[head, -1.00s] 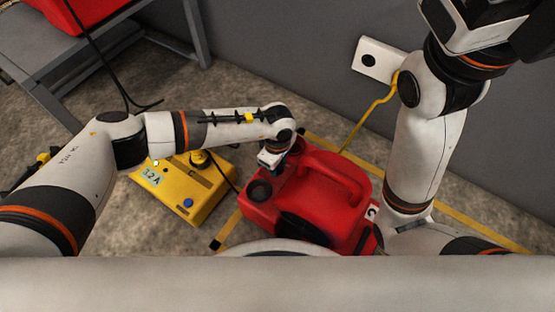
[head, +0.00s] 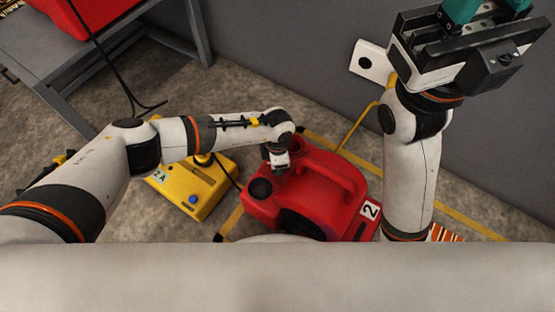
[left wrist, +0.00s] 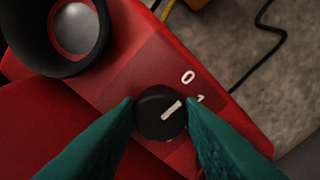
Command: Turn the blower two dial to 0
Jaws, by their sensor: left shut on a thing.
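The red blower marked 2 (head: 345,190) stands on the floor in the head view. Its black dial (left wrist: 160,112) shows in the left wrist view, on the red panel beside the printed 0 and 1. The dial's white pointer line slants up and right, between the 0 and the 1. My left gripper (left wrist: 160,108) is shut on the dial, one teal finger on each side. In the head view my left wrist hides the dial. My right gripper (head: 488,6) is raised at the upper right, its teal fingers apart, their tips cut off by the frame.
A yellow device (head: 190,195) with a blue button stands left of the blower. A black cable runs between them. A grey metal table (head: 60,55) is at the upper left. A white wall socket (head: 371,62) with a yellow cord is behind the blower.

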